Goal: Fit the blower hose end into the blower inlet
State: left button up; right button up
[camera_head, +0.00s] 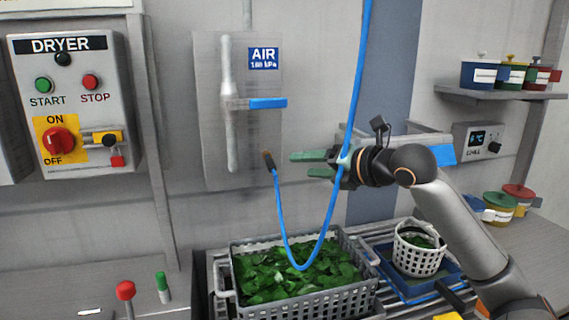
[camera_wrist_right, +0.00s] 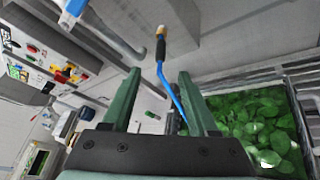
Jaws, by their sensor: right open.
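The blue blower hose (camera_head: 361,70) hangs from above, loops low over the greens and rises to its free end. The hose end (camera_head: 268,158) is a dark sleeve with a brownish tip, pointing up in front of the grey air panel. It also shows in the right wrist view (camera_wrist_right: 160,45), beyond my fingertips. My right gripper (camera_head: 302,164) is open and empty, its green fingers pointing left toward the hose end with a gap between. The hanging hose crosses in front of my right gripper in the head view. I cannot make out a blower inlet. My left gripper is not in view.
A grey crate (camera_head: 300,298) of greens stands below the hose loop. A white basket (camera_head: 418,258) is right of it. The air panel (camera_head: 210,120) has a pipe and a blue-handled valve (camera_head: 267,103). The dryer box (camera_head: 75,100) is at left. Red and green knobs stand at front left.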

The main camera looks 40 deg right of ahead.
aim_at(274, 165)
jog(key=p+x, duration=0.1)
jog(key=x, duration=0.5)
jog(key=shift+w, duration=0.3)
jog(key=shift+p+x, duration=0.5)
jog(key=shift+x, duration=0.55)
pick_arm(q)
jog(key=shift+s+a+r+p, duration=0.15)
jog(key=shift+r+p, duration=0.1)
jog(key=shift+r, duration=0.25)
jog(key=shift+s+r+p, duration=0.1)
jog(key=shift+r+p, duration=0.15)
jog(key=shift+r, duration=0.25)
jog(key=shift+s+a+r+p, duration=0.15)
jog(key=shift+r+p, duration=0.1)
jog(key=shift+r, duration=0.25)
pick_arm(e)
jog(key=shift+x, duration=1.25)
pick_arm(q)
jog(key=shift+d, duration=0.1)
pick_arm(e)
jog(key=shift+f, duration=0.15)
grip_shut()
